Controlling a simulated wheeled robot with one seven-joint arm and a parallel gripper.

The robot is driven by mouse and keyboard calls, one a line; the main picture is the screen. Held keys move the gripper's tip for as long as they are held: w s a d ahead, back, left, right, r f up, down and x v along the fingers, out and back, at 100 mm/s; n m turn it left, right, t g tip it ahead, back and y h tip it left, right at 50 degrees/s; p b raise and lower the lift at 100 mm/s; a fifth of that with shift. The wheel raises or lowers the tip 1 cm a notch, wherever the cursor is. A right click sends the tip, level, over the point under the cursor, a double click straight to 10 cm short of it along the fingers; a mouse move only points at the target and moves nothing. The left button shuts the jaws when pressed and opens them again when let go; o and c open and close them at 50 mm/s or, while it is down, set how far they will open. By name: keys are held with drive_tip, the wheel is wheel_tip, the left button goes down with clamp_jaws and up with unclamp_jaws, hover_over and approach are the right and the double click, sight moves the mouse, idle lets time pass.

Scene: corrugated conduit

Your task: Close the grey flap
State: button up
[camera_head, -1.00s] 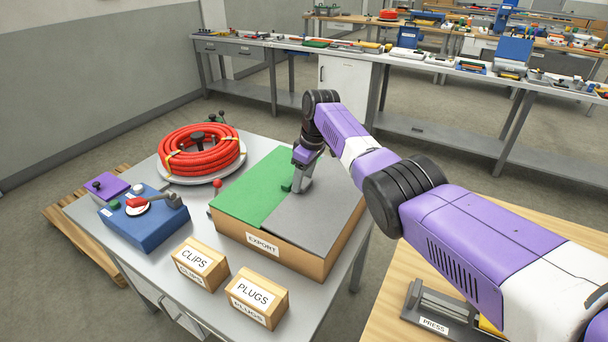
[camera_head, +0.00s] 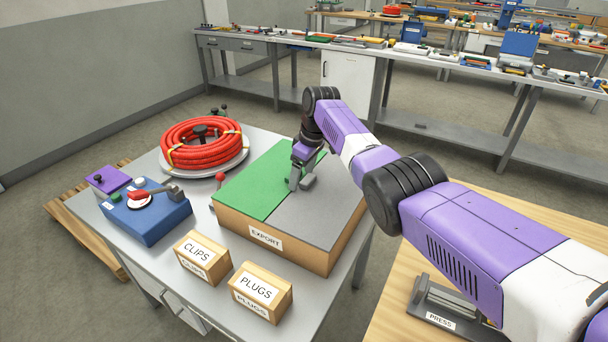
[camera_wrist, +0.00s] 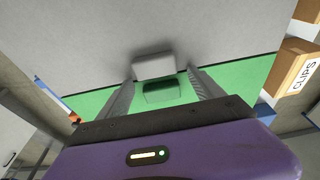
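The grey flap (camera_head: 318,218) lies about flat over the right part of the box marked EXPORT (camera_head: 290,250). It also fills the upper part of the wrist view (camera_wrist: 215,35). Its grey handle block (camera_wrist: 155,66) stands by the seam and shows just right of my gripper in the head view (camera_head: 307,182). The green flap (camera_head: 252,185) lies flat on the left part, with a green handle (camera_wrist: 162,92) beside the grey one. My gripper (camera_wrist: 161,74) is open over the seam, its fingers either side of the handles. I cannot tell whether they touch.
A red hose coil (camera_head: 200,145) and a blue unit with a red lever (camera_head: 148,213) stand left of the box. Cartons marked CLIPS (camera_head: 202,258) and PLUGS (camera_head: 260,292) stand in front. A wooden bench (camera_head: 385,315) with a press lies to the right.

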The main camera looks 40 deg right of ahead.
drive_tip(key=shift+s+d, duration=0.1)
drive_tip(key=shift+s+r, duration=0.1)
drive_tip(key=shift+r, duration=0.2)
drive_tip(key=shift+v, duration=3.55)
drive_tip(key=shift+r, duration=0.1)
